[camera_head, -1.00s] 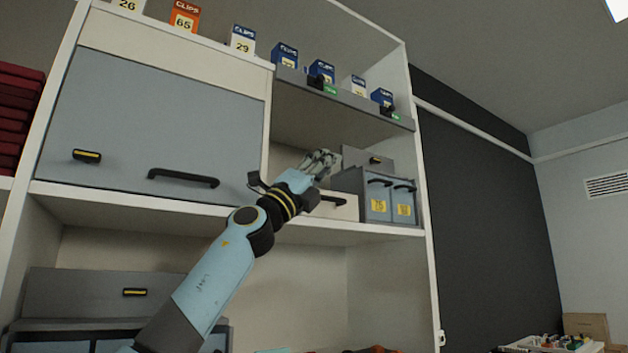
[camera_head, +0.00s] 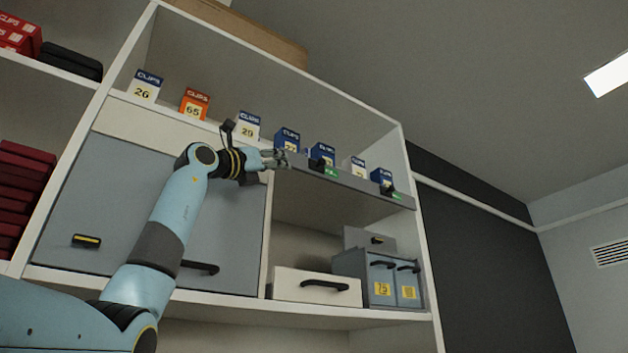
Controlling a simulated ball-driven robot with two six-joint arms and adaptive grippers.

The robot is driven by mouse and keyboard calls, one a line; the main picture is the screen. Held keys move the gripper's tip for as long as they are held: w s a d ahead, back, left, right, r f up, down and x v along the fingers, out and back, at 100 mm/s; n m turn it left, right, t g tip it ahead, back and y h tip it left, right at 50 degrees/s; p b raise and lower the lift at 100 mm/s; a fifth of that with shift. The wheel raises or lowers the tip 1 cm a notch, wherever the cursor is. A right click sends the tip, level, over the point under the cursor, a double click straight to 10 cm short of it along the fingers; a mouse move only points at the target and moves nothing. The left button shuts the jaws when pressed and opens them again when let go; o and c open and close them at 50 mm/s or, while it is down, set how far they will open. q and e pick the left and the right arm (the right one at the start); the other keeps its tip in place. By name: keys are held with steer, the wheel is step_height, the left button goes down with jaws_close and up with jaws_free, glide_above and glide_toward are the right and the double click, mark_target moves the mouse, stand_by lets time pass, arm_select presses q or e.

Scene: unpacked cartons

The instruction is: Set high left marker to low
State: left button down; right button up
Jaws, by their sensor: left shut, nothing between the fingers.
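The high shelf's grey front rail (camera_head: 355,184) carries two small black markers, each beside a green label. The left marker (camera_head: 317,164) sits next to its green label (camera_head: 331,172), and the right marker (camera_head: 387,189) is farther along the rail. The label text is too small to read. My left gripper (camera_head: 284,158) is shut and empty, at the rail's left end in the picture, just left of the left marker. Whether it touches the rail I cannot tell. My right gripper is out of view.
Several clip boxes (camera_head: 247,126) stand in a row on the high shelf, some close behind the rail and gripper. The space under the rail is open.

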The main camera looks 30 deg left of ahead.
mark_target(320, 161)
arm_select(q)
steer(key=p+x, duration=0.6)
steer(key=x, duration=0.5)
steer(key=shift+w+d+r, duration=0.25)
steer(key=shift+p+x, duration=0.65)
steer(key=shift+x, duration=0.1)
steer(key=shift+w+f, duration=0.1)
steer(key=shift+f, duration=0.1)
steer(key=shift+a, duration=0.1)
